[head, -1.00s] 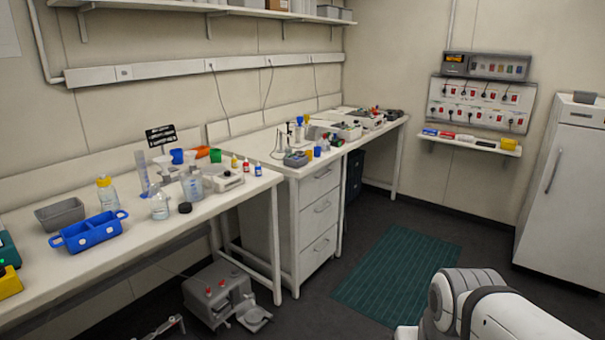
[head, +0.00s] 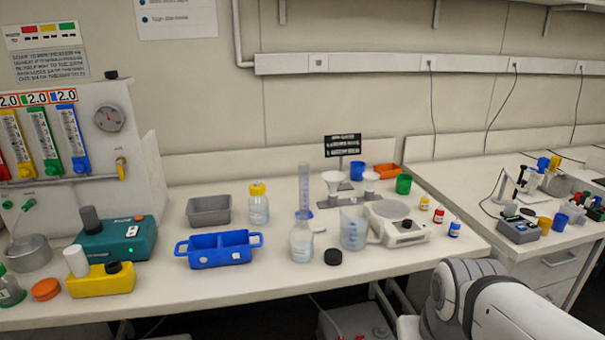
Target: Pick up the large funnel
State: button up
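Two white funnels stand in a grey rack on the left bench in the head view. The larger-looking funnel (head: 333,181) is on the left, its wide mouth up. The smaller funnel (head: 370,178) is just to its right. A clear beaker (head: 353,230) and a graduated cylinder (head: 304,188) stand in front and to the left. The lower parts of the funnels are partly hidden. Only a white and grey link of my arm shows at the lower right; my gripper is out of view.
A blue two-part tray (head: 218,251), a clear bottle (head: 302,242), a black cap (head: 333,257) and a white scale-like device (head: 398,226) crowd the bench around the funnels. A black sign (head: 342,145) and a blue cup (head: 357,170) stand behind. Bare bench shows along the front edge.

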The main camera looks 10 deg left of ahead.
aim_at(333, 187)
jog(key=u, duration=0.25)
jog(key=i, duration=1.05)
jog(key=u, duration=0.3)
jog(key=k, duration=0.9)
jog(key=u, duration=0.15)
jog(key=i, duration=0.9)
jog(key=z, duration=0.05)
